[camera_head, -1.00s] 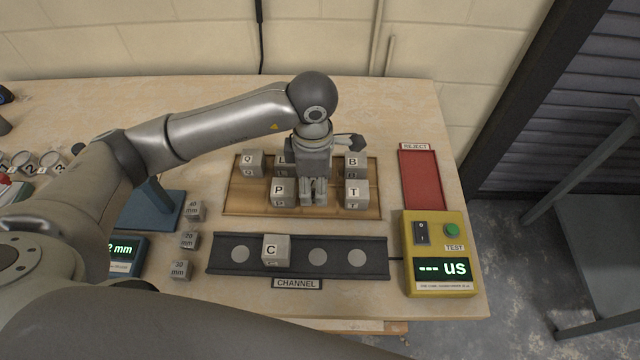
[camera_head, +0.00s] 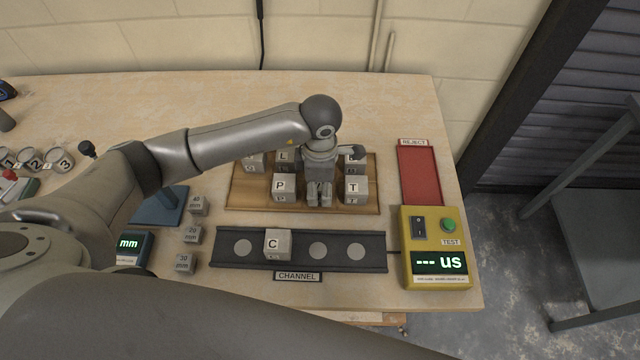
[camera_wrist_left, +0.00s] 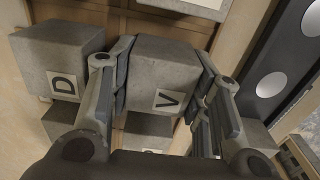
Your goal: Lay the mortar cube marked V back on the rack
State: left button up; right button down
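The cube marked V (camera_wrist_left: 165,75) is a grey mortar cube between the fingers of my left gripper (camera_wrist_left: 165,92) in the left wrist view, with a finger against each of two opposite sides. In the head view my left gripper (camera_head: 319,198) points down over the front row of the wooden rack (camera_head: 246,199), between cube P (camera_head: 285,187) and cube T (camera_head: 356,188), and it hides V there. I cannot tell whether V touches the rack floor. Cube D (camera_wrist_left: 60,65) stands beside V in the wrist view. My right gripper is not in view.
Cube L (camera_head: 284,158) and others stand in the rack's back row, partly covered by my arm. In front lies the dark channel (camera_head: 372,250) holding cube C (camera_head: 277,243). A yellow tester (camera_head: 436,235) and red reject tray (camera_head: 420,175) are right; small blocks (camera_head: 192,234) are left.

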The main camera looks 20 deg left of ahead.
pick_arm(q)
jog(key=shift+o, duration=0.5)
jog(key=shift+r, duration=0.1)
jog(key=shift+r, duration=0.25)
notch_tip(320, 180, up, 12)
jog(key=b, duration=0.3)
jog(key=shift+f, duration=0.15)
jog(key=shift+s+f, duration=0.1)
